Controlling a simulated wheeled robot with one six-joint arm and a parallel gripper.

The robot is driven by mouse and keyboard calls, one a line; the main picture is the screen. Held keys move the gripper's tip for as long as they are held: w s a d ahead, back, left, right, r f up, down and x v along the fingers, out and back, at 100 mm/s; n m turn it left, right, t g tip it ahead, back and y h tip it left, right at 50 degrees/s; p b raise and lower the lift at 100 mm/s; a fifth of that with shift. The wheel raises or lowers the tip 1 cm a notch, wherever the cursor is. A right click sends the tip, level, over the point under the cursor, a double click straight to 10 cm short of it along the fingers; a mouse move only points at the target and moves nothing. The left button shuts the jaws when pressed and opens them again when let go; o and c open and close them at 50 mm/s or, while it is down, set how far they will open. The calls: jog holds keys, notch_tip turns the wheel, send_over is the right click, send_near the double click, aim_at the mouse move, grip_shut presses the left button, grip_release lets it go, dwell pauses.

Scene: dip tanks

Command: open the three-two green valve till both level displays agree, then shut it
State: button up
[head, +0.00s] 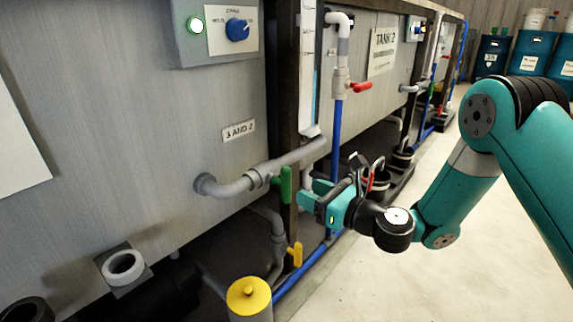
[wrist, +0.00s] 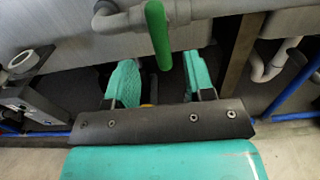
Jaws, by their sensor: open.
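The green valve handle (head: 286,184) is on a grey pipe (head: 298,155) below the "3 AND 2" label (head: 238,131). It points down, across the pipe. In the wrist view the green handle (wrist: 158,35) hangs just beyond my gripper (wrist: 160,76), between the lines of its two teal fingers. The fingers are open and nothing is held. In the head view my gripper (head: 308,194) is just right of the handle. A level tube (head: 311,75) with blue in it stands above the pipe; its reading is too small to tell. I cannot make out a second display clearly.
A red valve handle (head: 361,87) sits up right and a yellow one (head: 297,254) below. A yellow-topped cylinder (head: 249,296) stands at the bottom. A blue pipe (head: 335,140) runs down behind my gripper. Open floor (head: 400,280) lies to the right.

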aim_at(290, 184)
jog(key=x, duration=0.6)
jog(key=shift+w+a, duration=0.1)
jog(key=shift+a, duration=0.2)
jog(key=shift+w+a, duration=0.35)
grip_shut()
